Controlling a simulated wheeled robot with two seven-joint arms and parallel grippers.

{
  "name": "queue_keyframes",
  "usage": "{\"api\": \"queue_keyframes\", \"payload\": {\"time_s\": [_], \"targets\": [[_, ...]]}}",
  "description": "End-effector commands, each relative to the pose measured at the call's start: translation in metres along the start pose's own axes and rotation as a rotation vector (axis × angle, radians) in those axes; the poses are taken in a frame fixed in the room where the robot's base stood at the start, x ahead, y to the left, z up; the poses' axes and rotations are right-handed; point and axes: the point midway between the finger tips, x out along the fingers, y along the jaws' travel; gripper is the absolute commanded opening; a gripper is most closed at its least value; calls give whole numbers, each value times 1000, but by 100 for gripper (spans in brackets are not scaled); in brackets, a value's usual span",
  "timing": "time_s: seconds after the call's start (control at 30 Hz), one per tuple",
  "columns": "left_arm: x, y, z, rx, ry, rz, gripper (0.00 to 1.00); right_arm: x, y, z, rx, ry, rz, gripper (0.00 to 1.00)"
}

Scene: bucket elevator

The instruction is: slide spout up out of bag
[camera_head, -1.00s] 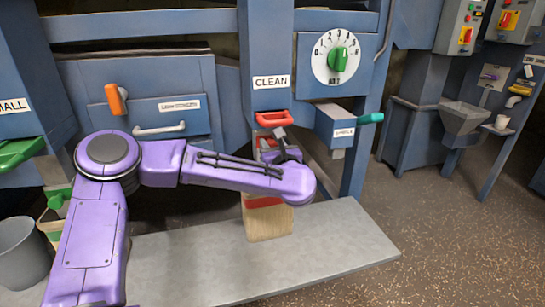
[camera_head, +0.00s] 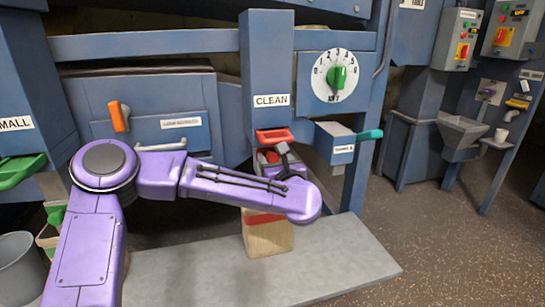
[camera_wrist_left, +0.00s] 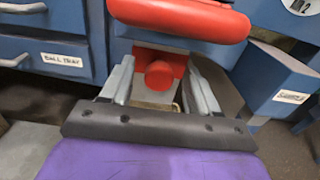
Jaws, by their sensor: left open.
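My left gripper (camera_head: 283,160) is at the spout. In the left wrist view its open fingers (camera_wrist_left: 160,84) stand on either side of the knob, with gaps visible. The tan bag (camera_head: 267,238) with a red band stands below, partly hidden by my arm. The spout's lower end is hidden. My right gripper is out of view.
A grey slab (camera_head: 350,265) lies under the bag. The small labelled box (camera_head: 335,145) with a teal handle is close at right. The dial (camera_head: 337,77) is above it. An orange handle (camera_head: 119,116) and a drawer (camera_head: 180,130) are at left. Floor at right is clear.

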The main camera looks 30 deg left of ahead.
Motion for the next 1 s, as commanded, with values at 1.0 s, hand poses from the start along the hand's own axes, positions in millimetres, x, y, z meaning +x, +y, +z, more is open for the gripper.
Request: {"api": "queue_keyframes", "payload": {"time_s": [1.0], "targets": [[-83, -1, 1, 48, -5, -7, 61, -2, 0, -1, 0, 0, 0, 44]]}}
